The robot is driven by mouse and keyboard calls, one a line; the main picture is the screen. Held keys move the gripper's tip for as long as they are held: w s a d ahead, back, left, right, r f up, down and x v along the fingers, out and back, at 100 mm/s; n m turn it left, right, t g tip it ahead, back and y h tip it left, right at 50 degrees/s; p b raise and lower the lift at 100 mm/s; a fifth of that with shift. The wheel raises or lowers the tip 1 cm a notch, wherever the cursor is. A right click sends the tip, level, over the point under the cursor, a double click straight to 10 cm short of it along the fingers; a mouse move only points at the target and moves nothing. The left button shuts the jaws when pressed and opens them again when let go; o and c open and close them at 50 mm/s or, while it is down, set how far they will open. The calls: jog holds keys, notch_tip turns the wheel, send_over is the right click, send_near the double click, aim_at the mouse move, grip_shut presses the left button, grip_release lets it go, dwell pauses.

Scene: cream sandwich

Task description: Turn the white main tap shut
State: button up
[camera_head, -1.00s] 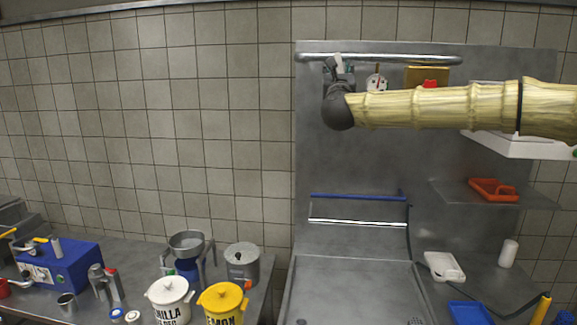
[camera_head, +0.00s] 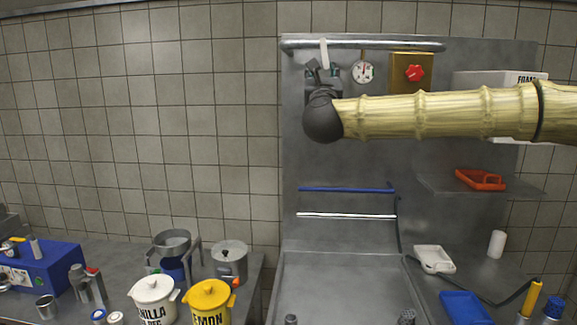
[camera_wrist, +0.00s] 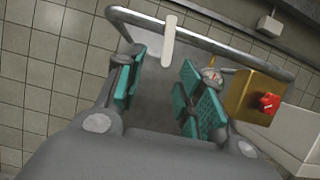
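The white main tap (camera_head: 324,52) is a slim white lever on the steel pipe (camera_head: 400,44) along the top of the metal back panel. It points downward, roughly across the pipe. In the wrist view the white tap (camera_wrist: 168,42) shows between the tips of my gripper (camera_wrist: 160,60). The teal-padded fingers are apart, with a gap on each side of the lever. In the head view my gripper (camera_head: 323,70) points up at the tap from just below the pipe. Whether the lever's lower end lies within the finger depth I cannot tell.
A round gauge (camera_head: 363,71) and a brass box (camera_head: 428,68) with a red knob (camera_head: 415,73) sit right of the tap. A white box (camera_head: 500,80) is partly behind my arm. Tiled wall is clear to the left.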

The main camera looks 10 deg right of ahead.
jog(key=w+a+f+n+g+y+b, duration=0.1)
jog(key=a+f+n, duration=0.3)
jog(key=f, duration=0.7)
jog(key=w+a+f+n+y+b, duration=0.1)
jog(key=w+a+f+n+y, duration=0.1)
jog(key=f, duration=0.8)
jog(key=shift+w+a+f+n+g+y, duration=0.25)
jog(key=shift+a+f+n+g+y, duration=0.15)
jog(key=shift+a+n+y, duration=0.5)
jog(key=shift+n, duration=0.3)
